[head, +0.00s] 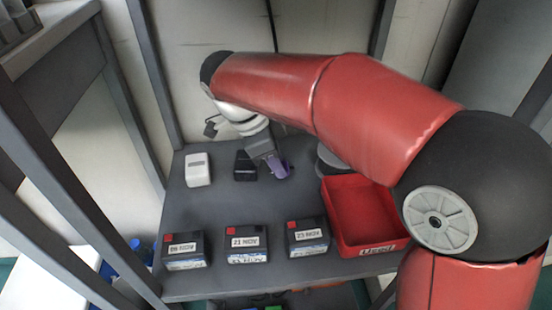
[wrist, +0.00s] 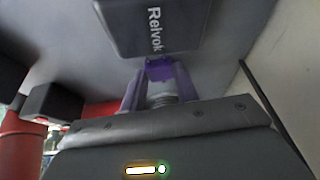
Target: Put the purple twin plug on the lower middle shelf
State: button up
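My gripper (head: 281,171) is low over the back middle of the grey shelf, angled down and right. Its two purple fingers show in the wrist view (wrist: 159,74). A darker purple piece, which looks like the purple twin plug (wrist: 159,68), fills the gap between the fingertips. The fingers hide part of it, and in the head view I cannot separate it from the fingers. A silver ribbed cylinder (wrist: 162,99) shows between the fingers, closer to the palm. The dark box marked Relvok (wrist: 155,28) is just beyond the fingertips; whether they touch is unclear.
On the grey shelf (head: 215,206), a white box (head: 198,170) and a black box (head: 243,166) stand left of my gripper. Several dated dark boxes (head: 247,244) line the front edge. A red tray (head: 335,222) is at right. Grey frame posts (head: 75,165) stand at left.

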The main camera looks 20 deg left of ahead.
jog(key=o, duration=0.5)
jog(key=shift+c, duration=0.2)
jog(key=p+v, duration=0.2)
jog(key=v, duration=0.5)
jog(key=shift+r, duration=0.25)
